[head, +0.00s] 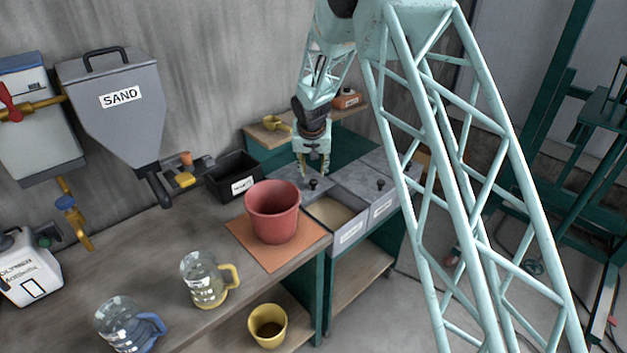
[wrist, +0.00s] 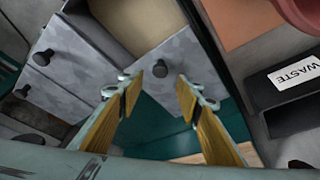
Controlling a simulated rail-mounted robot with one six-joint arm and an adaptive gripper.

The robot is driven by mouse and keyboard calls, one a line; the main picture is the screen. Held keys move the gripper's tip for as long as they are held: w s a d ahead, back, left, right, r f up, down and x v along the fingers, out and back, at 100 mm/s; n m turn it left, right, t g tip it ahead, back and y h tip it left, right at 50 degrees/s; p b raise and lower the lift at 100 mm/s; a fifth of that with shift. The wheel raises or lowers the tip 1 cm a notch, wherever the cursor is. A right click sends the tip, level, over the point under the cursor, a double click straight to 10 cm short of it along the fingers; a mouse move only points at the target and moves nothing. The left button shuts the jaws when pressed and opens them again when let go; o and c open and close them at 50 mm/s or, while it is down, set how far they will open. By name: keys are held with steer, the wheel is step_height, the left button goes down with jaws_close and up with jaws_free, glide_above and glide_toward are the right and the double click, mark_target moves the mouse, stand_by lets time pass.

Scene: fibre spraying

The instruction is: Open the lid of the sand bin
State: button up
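A grey lid (head: 297,187) with a black knob (head: 312,184) lies behind the opening. In the wrist view the lid (wrist: 172,55) has its knob (wrist: 160,68) between and just beyond my fingertips. My gripper (head: 315,168) is above the lid, pointing down. It is open, with its yellow fingers (wrist: 156,82) apart and nothing between the pads. The bin's front label is too small to read.
A neighbouring grey lid (head: 365,180) with a knob is closed. A red bucket (head: 273,214) stands on an orange mat at the left. A black waste box (head: 233,178) is farther left. A grey hopper marked SAND (head: 115,100) hangs on the wall.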

mark_target(314, 181)
steer(key=shift+x, duration=3.65)
steer(key=shift+w, duration=0.1)
steer(key=shift+c, duration=0.3)
